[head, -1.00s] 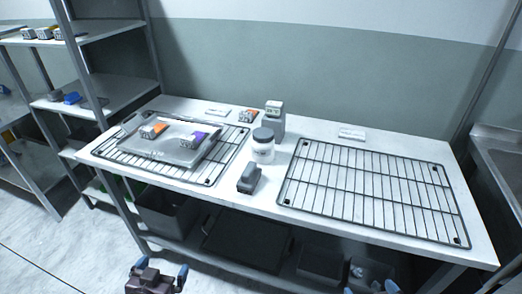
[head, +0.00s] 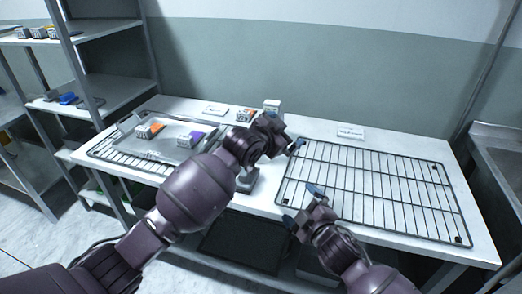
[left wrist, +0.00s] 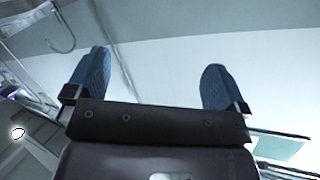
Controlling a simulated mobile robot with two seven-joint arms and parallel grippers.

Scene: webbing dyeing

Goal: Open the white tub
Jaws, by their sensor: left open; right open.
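The white tub is hidden in the head view behind my left wrist and gripper, and it does not show in the left wrist view. My left gripper (head: 290,131) is open over the table, near the left edge of the right wire rack. Its two blue fingers are wide apart with nothing between them in the left wrist view (left wrist: 152,82). My right gripper (head: 301,207) is open and empty near the table's front edge, lower than the left one.
A wire rack (head: 375,187) lies bare on the right of the table. A metal tray (head: 177,128) with small boxes (head: 187,139) sits on another rack at left. A dark grey block (head: 247,182) is partly behind my left arm. A small box on a grey stand (head: 271,106) is behind.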

